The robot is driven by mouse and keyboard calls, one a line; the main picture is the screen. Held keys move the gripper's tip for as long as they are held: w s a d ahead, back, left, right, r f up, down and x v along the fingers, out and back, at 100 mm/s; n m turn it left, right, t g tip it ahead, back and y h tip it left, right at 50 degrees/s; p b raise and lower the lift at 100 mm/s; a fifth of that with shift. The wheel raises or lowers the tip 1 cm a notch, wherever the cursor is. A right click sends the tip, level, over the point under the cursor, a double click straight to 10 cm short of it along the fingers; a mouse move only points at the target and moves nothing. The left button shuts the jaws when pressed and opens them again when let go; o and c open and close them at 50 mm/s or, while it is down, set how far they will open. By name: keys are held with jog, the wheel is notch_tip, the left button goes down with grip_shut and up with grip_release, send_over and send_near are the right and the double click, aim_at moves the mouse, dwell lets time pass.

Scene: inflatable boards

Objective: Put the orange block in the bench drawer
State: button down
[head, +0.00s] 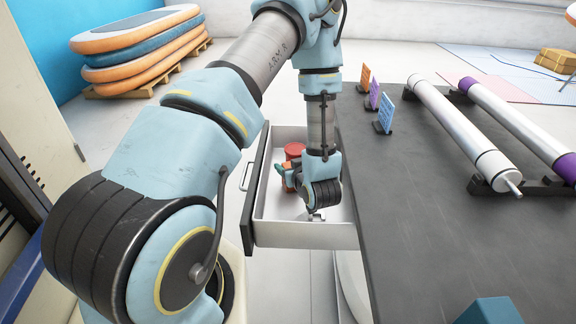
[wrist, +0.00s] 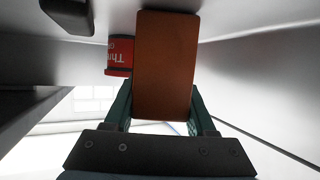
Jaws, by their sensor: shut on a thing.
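The orange block (wrist: 164,62) fills the middle of the wrist view, upright between the two teal fingers of my gripper (wrist: 161,100), which is shut on it. In the head view my gripper (head: 286,178) is inside the open bench drawer (head: 300,235), pointing left, and only a small orange patch of the block (head: 289,188) shows beside the fingers. Whether the block touches the drawer floor cannot be told. The drawer is pulled out to the left of the dark bench (head: 440,190).
A red tin (head: 294,150) stands in the drawer behind my gripper; it also shows close beside the block in the wrist view (wrist: 119,55). The bench top carries silver and purple rollers (head: 465,130) on racks, small upright cards (head: 374,95) and a teal block (head: 490,311).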

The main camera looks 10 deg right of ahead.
jog(key=shift+f, duration=0.1)
jog(key=shift+f, duration=0.1)
jog(key=shift+c, duration=1.1)
grip_release()
jog(key=shift+r, duration=0.3)
jog(key=b+v, duration=0.1)
jog(key=v, duration=0.6)
jog(key=shift+s, duration=0.2)
